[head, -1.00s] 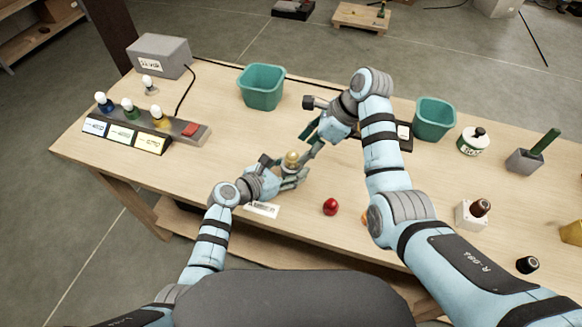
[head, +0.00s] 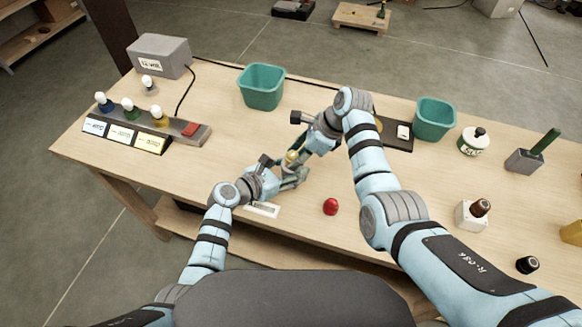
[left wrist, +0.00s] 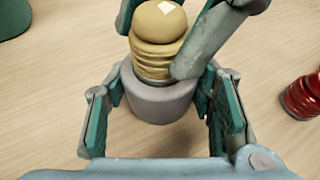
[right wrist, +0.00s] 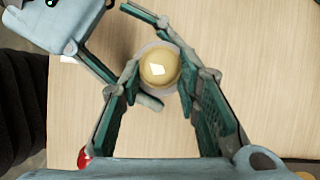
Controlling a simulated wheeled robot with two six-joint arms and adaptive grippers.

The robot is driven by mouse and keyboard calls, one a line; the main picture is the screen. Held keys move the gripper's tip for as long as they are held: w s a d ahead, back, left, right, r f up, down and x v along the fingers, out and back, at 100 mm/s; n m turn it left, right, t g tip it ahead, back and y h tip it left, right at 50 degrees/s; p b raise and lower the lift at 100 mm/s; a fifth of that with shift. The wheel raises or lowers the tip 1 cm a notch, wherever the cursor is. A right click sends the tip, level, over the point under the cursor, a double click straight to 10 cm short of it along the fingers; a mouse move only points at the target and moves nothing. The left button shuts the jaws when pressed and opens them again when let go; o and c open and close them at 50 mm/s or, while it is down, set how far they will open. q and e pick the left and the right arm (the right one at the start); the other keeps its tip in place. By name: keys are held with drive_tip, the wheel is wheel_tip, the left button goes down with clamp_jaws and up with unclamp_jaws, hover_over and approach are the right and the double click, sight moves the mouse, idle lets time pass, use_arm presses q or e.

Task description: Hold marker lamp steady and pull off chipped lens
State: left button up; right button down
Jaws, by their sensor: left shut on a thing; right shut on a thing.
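The marker lamp has a grey round base (left wrist: 158,100) and a ribbed amber lens (left wrist: 155,45) with a pale chip mark on its top. The lens also shows from above in the right wrist view (right wrist: 158,68) and small in the head view (head: 291,157). My left gripper (head: 287,180) is shut on the grey base, a finger on each side, near the table's front edge. My right gripper (right wrist: 160,75) is shut on the amber lens from the right and above. The lens sits on the base, and the lamp looks upright.
A red lens (head: 331,206) lies right of the lamp. Teal bins (head: 262,88) (head: 434,118) stand behind. A switch panel with bulbs (head: 145,125) and a grey box (head: 160,56) are at left. A white block with a brown lens (head: 472,213) is at right. A white label (head: 262,210) lies in front.

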sight(293, 153)
drive_tip(key=shift+r, duration=0.15)
drive_tip(key=shift+r, duration=1.4)
drive_tip(key=shift+r, duration=0.1)
drive_tip(key=shift+r, duration=1.9)
use_arm(q)
drive_tip(key=o, duration=1.4)
drive_tip(key=shift+o, duration=0.2)
